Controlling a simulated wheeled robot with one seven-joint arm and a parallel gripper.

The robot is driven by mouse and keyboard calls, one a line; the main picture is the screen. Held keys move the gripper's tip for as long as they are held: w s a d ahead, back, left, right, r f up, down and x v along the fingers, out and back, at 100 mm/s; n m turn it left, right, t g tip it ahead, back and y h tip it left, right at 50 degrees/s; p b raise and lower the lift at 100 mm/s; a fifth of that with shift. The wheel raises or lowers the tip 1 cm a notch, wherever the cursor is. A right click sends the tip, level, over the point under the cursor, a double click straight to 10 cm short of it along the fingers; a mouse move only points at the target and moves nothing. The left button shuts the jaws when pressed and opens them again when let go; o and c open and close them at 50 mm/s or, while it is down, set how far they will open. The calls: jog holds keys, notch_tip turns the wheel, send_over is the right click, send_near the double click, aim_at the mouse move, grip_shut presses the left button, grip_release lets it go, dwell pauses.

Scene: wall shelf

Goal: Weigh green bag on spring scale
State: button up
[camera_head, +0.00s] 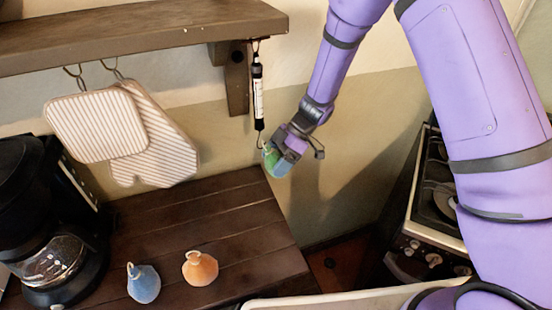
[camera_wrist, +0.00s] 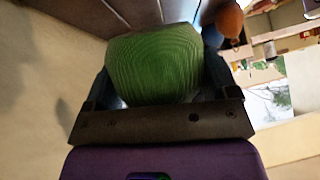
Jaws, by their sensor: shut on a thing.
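The green bag (camera_head: 275,158) is held in my gripper (camera_head: 284,157), just below the spring scale (camera_head: 258,92). In the wrist view the green bag (camera_wrist: 154,65) fills the space between the two fingers. The scale is a thin black and white tube hanging upright from the shelf bracket. Its lower hook is at the top left of the bag, close to it. I cannot tell whether the bag's loop is on the hook.
A blue bag (camera_head: 143,283) and an orange bag (camera_head: 200,268) stand on the dark wooden counter (camera_head: 240,235). A coffee maker (camera_head: 50,225) is at the left. Striped pot holders (camera_head: 97,125) hang under the shelf (camera_head: 150,32). A stove (camera_head: 432,220) is at the right.

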jog(key=shift+a+f, duration=0.15)
jog(key=shift+f, duration=0.25)
jog(key=shift+a+f, duration=0.1)
jog(key=shift+f, duration=0.2)
dwell(0.3)
dwell(0.4)
